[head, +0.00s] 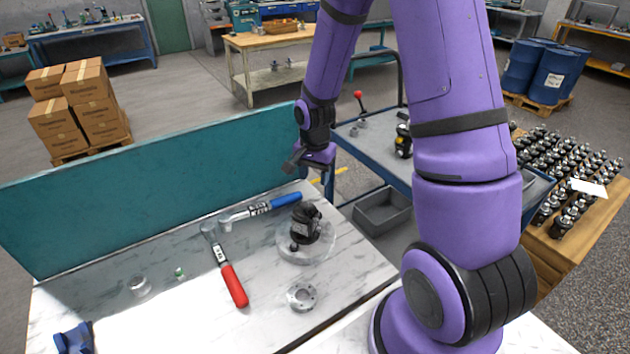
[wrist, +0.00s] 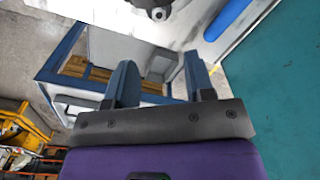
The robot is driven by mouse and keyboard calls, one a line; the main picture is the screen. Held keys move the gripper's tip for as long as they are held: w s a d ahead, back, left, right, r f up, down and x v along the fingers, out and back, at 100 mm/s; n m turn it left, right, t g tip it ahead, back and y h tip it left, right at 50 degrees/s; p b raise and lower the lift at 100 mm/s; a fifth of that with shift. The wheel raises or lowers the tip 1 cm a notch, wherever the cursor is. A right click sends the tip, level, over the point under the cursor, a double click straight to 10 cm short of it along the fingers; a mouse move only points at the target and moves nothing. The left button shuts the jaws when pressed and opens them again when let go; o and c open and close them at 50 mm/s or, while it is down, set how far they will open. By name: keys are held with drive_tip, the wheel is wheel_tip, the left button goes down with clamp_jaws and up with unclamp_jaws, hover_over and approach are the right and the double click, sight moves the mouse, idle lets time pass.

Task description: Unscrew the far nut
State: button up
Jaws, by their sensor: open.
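A dark hydraulic motor (head: 305,222) stands on a pale round plate (head: 292,244) on the marble-topped bench. Its nuts are too small to tell apart in the head view. In the wrist view only a dark edge of the motor (wrist: 158,12) shows at the top. My gripper (head: 300,163) is above and behind the motor, apart from it. In the wrist view the two fingers of my gripper (wrist: 160,82) are spread with nothing between them.
A blue-handled tool (head: 285,200) and a red-handled tool (head: 233,285) lie left of the motor. A round metal flange (head: 301,296) lies in front. A teal panel (head: 150,205) borders the bench's back. A grey cart (head: 375,150) stands beyond.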

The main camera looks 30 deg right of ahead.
drive_tip(key=shift+m, duration=0.3)
drive_tip(key=shift+w+d+f, duration=0.1)
drive_tip(key=shift+f, duration=5.65)
clamp_jaws()
drive_tip(key=n, duration=0.4)
drive_tip(key=shift+c, duration=1.2)
unclamp_jaws()
